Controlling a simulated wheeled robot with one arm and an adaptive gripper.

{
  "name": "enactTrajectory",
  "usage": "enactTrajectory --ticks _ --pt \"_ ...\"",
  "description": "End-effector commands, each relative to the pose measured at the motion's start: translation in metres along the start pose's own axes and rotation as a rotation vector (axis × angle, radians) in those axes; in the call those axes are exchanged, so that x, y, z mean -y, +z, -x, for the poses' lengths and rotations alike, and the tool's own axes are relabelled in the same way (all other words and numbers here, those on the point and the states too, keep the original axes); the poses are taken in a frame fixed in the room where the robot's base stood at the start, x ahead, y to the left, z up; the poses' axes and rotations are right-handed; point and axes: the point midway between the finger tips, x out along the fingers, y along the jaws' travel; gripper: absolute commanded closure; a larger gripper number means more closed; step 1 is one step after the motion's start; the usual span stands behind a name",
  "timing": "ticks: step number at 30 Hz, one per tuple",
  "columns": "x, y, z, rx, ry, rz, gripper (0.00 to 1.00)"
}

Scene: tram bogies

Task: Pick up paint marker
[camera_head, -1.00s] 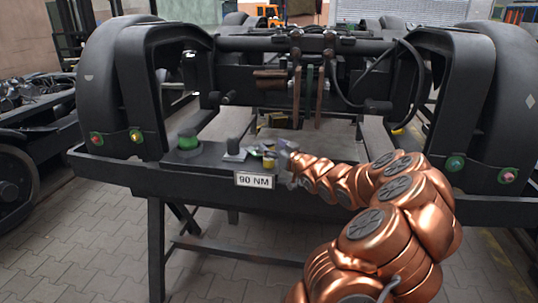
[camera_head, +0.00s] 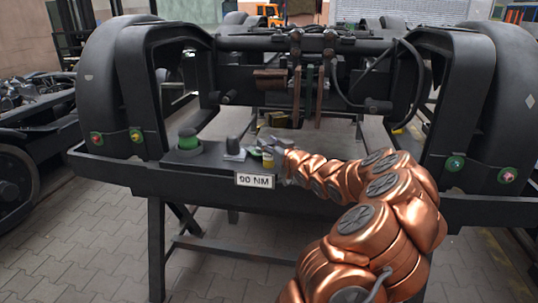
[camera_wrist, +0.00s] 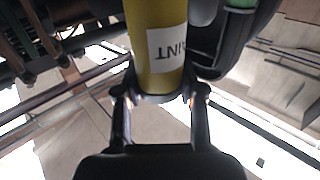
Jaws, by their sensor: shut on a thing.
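The paint marker (camera_wrist: 158,40) is a yellow cylinder with a white label whose visible letters read upside down in the wrist view. My gripper (camera_wrist: 160,92) has one finger on each side of its near end and is shut on it. In the head view my gripper (camera_head: 275,149) is over the front beam, just above the "90 NM" sign. There the marker is small and mostly hidden by the gripper, and I cannot tell whether it touches the beam.
A green-topped round item (camera_head: 188,141) and a grey block (camera_head: 234,149) stand left of my gripper on the dark beam. The "90 NM" sign (camera_head: 255,180) is on the beam's front. Bogie frame, hoses and vertical rods (camera_head: 320,95) rise behind.

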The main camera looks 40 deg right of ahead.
Motion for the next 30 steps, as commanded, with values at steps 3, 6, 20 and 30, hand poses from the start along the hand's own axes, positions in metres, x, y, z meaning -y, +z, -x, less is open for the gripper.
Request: enactTrajectory --ticks 3,6,20,30 --pt "0.0 0.0 0.0 0.0 0.0 0.0 0.81" --pt "0.0 0.0 0.0 0.0 0.0 0.0 0.91" --pt "0.0 -0.006 0.0 0.0 0.0 0.002 1.0" --pt "0.0 -0.039 0.0 -0.001 0.0 0.003 1.0"
